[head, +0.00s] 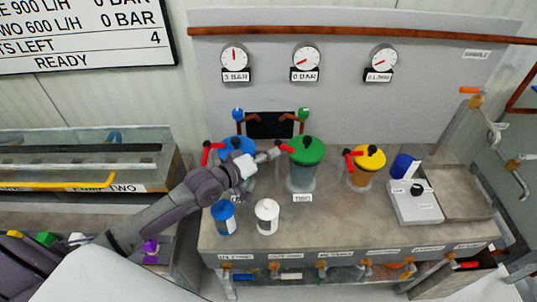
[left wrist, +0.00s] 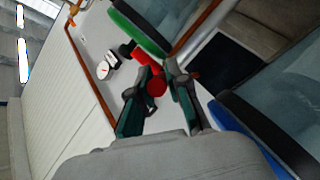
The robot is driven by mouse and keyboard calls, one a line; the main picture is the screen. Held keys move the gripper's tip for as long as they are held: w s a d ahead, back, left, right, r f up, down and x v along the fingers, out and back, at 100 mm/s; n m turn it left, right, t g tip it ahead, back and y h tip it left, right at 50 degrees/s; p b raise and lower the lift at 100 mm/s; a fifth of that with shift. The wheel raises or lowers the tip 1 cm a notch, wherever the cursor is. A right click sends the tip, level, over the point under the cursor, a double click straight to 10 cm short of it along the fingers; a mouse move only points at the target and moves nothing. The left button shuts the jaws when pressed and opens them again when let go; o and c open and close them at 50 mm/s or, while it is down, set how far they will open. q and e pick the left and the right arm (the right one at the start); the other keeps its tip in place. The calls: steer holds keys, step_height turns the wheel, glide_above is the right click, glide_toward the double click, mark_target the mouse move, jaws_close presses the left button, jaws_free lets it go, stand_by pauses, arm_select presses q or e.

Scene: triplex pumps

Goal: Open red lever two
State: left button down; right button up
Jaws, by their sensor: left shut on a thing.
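A red lever (head: 286,148) sticks out to the left from the green-lidded vessel (head: 304,175) in the middle of the bench. My left gripper (head: 273,152) reaches it from the left and is shut on its end. In the left wrist view the red lever (left wrist: 148,62) runs up toward the green lid (left wrist: 137,33), with its rounded end between my two fingers (left wrist: 159,84). Similar red levers stand on the blue-lidded vessel (head: 206,152) and the yellow-lidded vessel (head: 349,160). My left arm partly hides the blue-lidded vessel. My right gripper is not in view.
A blue container (head: 223,217) and a white container (head: 267,217) stand in front of the vessels, close to my left arm. A grey box (head: 416,206) and a blue cup (head: 404,166) stand at the right. Gauges (head: 306,57) hang on the back panel.

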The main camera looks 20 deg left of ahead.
arm_select(q)
steer(key=shift+a+f, duration=0.1)
steer(key=c, duration=1.1)
jaws_free()
steer(key=shift+c, duration=0.2)
steer(key=v, duration=1.2)
steer(key=shift+w+a, duration=0.1)
